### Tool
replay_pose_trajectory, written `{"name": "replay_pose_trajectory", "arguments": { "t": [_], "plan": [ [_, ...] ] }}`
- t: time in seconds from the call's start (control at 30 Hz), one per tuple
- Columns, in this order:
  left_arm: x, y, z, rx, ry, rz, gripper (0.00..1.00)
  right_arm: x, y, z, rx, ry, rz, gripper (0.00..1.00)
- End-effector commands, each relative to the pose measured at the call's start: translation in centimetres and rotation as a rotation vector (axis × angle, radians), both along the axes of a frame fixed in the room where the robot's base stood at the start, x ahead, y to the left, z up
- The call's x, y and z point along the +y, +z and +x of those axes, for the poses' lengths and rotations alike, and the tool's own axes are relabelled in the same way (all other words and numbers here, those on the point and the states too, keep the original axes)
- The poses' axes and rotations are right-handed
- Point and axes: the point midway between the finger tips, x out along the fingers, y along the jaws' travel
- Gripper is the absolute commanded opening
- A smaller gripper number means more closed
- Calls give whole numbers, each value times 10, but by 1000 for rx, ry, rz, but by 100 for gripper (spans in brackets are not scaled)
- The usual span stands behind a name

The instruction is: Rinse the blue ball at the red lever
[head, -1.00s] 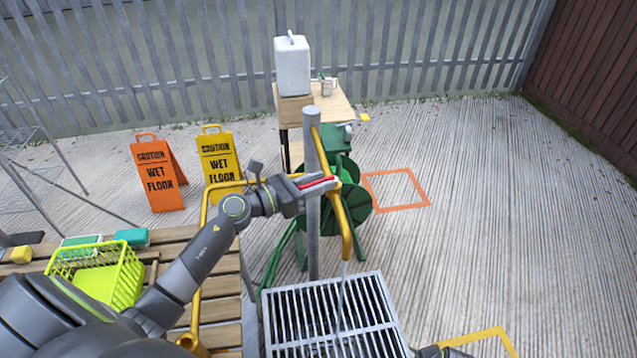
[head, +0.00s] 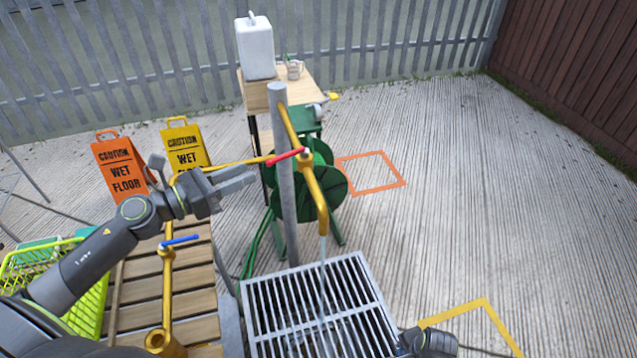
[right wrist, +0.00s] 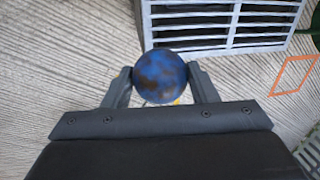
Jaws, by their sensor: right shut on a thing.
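The blue ball (right wrist: 161,76), mottled with brown patches, is held between the fingers of my right gripper (right wrist: 161,85) in the right wrist view. In the head view, part of my right gripper (head: 430,343) shows at the bottom edge, right of the drain grate, and the ball is hidden. The red lever (head: 287,158) sits on the yellow pipe at the grey post. A thin stream of water (head: 323,275) falls from the yellow spout (head: 317,200) to the grate. My left gripper (head: 232,182) is open and empty, left of the red lever and apart from it.
The metal drain grate (head: 262,318) lies below the spout. A blue lever (head: 181,240) is on another yellow pipe by the slatted bench (head: 195,300). A green hose reel (head: 325,185) stands behind the post. Open concrete lies to the right, with orange (head: 372,190) and yellow (head: 455,314) floor outlines.

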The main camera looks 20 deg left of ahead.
Motion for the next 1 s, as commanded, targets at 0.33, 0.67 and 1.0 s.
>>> {"name": "replay_pose_trajectory", "arguments": {
  "t": [0.33,0.67,1.0],
  "plan": [
    [4,0,-7,2,1,0,33,0,-6,0,0,0,0,31],
    [4,0,-7,2,1,0,33,0,-6,0,0,0,0,31],
    [6,-1,-6,21,41,-71,33,0,-6,0,-3,0,1,31]
  ]
}}
